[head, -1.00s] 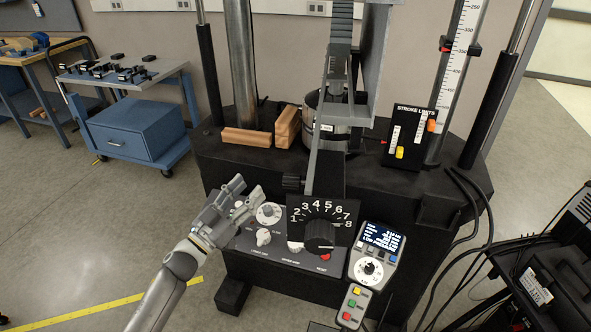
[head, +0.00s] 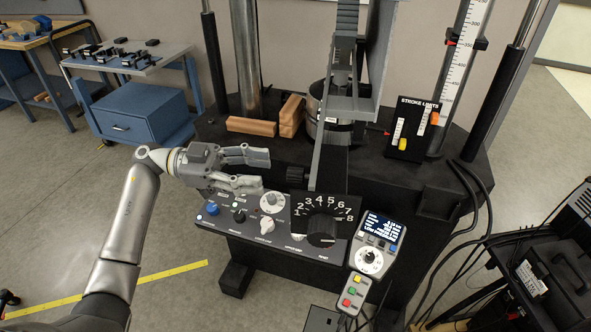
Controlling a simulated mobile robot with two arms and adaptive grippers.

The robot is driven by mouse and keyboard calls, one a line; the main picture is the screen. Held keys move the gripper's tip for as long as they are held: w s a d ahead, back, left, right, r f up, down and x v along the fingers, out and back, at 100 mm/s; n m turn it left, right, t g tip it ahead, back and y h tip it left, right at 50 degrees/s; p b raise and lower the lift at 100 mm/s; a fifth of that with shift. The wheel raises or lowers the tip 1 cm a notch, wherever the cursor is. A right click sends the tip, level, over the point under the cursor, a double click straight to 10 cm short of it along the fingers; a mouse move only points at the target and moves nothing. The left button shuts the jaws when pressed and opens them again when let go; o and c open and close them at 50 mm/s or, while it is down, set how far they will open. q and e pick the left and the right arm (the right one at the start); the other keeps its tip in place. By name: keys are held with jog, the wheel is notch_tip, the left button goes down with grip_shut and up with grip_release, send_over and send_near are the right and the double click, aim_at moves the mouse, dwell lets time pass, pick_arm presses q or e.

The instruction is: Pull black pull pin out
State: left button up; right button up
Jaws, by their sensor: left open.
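A black knob (head: 297,174), which looks like the pull pin, sticks out to the left from the side of the grey upright arm, just above the numbered dial (head: 322,222). My left gripper (head: 265,171) is open and empty. Its two fingers point right at the knob, one higher and one lower, with a small gap in the picture between fingertips and knob. I cannot tell whether they are at the same depth. The pin's shaft is hidden. My right gripper is not in view.
Below the gripper is the control panel (head: 222,222) with several knobs. A handheld controller (head: 371,258) hangs at the panel's right. Wooden blocks (head: 252,126) lie on the black machine base behind the gripper. A blue cart (head: 130,115) stands at the left.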

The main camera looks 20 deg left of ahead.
aim_at(296, 175)
pick_arm(q)
jog(key=d, duration=0.2)
jog(key=d+p, duration=0.1)
jog(key=d, duration=0.2)
jog(key=w+d+p, duration=0.1)
jog(key=d, duration=0.1)
jog(key=shift+d+r, duration=0.15)
jog(key=shift+w+d, duration=0.1)
jog(key=shift+d, duration=0.4)
grip_shut()
